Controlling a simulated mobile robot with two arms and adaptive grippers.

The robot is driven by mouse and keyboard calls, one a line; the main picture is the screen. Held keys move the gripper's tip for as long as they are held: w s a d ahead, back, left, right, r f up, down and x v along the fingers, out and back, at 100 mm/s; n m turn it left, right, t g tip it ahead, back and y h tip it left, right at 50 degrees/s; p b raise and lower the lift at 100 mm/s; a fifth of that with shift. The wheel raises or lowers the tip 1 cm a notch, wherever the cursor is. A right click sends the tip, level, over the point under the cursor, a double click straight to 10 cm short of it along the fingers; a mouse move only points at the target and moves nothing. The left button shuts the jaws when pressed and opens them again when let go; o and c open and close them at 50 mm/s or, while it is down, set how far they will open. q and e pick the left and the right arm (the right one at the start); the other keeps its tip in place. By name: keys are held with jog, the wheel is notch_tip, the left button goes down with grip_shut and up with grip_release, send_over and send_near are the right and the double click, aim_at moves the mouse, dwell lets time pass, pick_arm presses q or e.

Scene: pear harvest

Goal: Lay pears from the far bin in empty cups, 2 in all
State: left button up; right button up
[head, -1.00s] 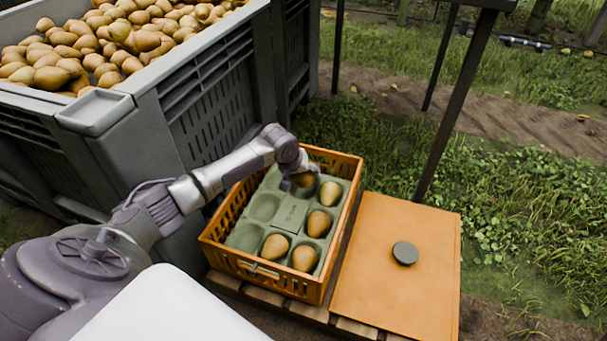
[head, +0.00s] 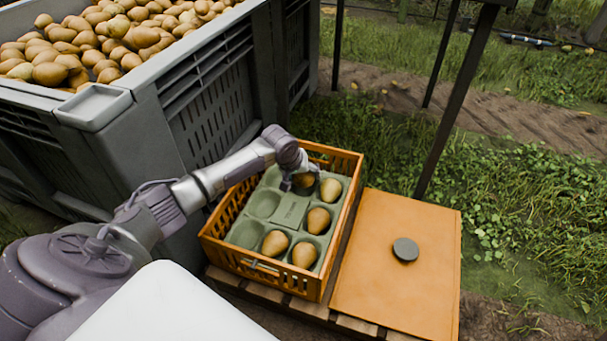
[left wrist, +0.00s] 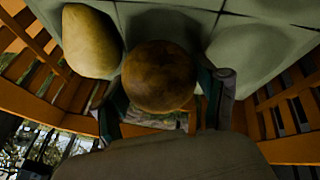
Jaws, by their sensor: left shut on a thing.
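My left gripper (head: 300,183) is over the far end of the green cup tray (head: 290,212), shut on a brown pear (head: 304,180). In the left wrist view that pear (left wrist: 160,76) sits between the two fingers, at or just over a far cup; I cannot tell if it touches the tray. A yellower pear (head: 330,190) lies in the cup beside it and also shows in the left wrist view (left wrist: 90,42). Other pears (head: 318,220) lie in cups on the right and near side. Cups on the left (head: 262,205) are empty. My right gripper is not in view.
The tray sits in an orange slatted crate (head: 225,253) on wooden slats. A large grey bin (head: 165,125) heaped with pears (head: 110,40) stands at the back left. An orange board (head: 390,290) with a grey disc (head: 405,250) lies right of the crate. Dark posts (head: 455,105) stand behind.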

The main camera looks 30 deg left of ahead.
pick_arm(q)
jog(key=shift+f, duration=0.1)
jog(key=o, duration=1.4)
jog(key=shift+c, duration=0.2)
